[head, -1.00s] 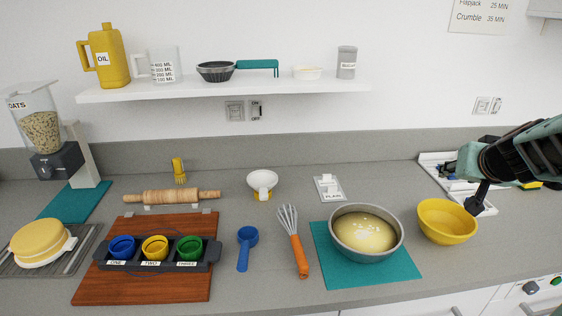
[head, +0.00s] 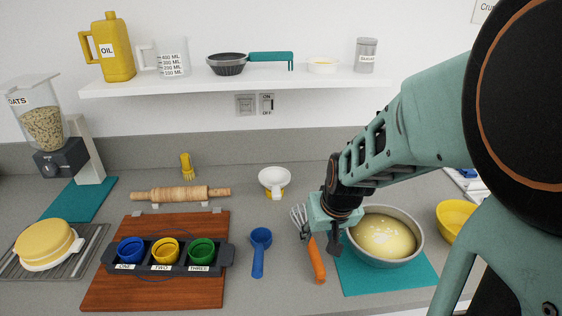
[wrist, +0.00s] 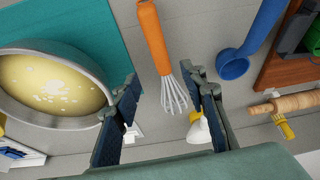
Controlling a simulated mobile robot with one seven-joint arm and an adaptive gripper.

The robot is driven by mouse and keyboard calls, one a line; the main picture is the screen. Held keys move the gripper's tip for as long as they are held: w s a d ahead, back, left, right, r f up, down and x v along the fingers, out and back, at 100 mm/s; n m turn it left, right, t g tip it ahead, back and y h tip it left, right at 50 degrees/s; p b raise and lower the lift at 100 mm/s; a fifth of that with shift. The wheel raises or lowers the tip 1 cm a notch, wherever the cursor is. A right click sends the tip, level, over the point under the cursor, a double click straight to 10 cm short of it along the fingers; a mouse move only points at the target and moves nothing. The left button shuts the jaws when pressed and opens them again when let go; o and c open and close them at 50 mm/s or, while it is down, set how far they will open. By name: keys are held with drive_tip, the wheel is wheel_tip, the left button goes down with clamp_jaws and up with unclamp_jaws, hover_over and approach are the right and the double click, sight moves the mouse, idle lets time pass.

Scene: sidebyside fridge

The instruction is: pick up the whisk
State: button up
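The whisk (head: 315,258) lies on the grey counter with its orange handle toward the front edge and its wire head toward the back. My gripper (head: 330,240) is above it, beside the pan, and hides part of the wires in the head view. In the wrist view the whisk (wrist: 154,38) shows with its wire head between and beyond the two fingers of my gripper (wrist: 165,98). The fingers are spread apart with nothing held between them. The gripper appears to be above the whisk, not touching it.
A pan of yellow mixture (head: 418,247) stands on a teal mat (head: 375,281) close to the right of the whisk. A blue scoop (head: 258,262) lies to its left. A white and yellow cup (head: 274,182) stands behind. A yellow bowl (head: 452,220) is farther right.

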sight(314, 249)
drive_tip(key=x, duration=0.3)
drive_tip(key=shift+w+f, duration=0.15)
drive_tip(key=shift+f, duration=0.1)
drive_tip(key=x, duration=0.4)
drive_tip(key=shift+s+a+f, duration=0.1)
drive_tip(key=shift+s+f, duration=0.15)
drive_tip(key=shift+w+f, duration=0.25)
drive_tip(key=shift+f, duration=0.2)
clamp_jaws()
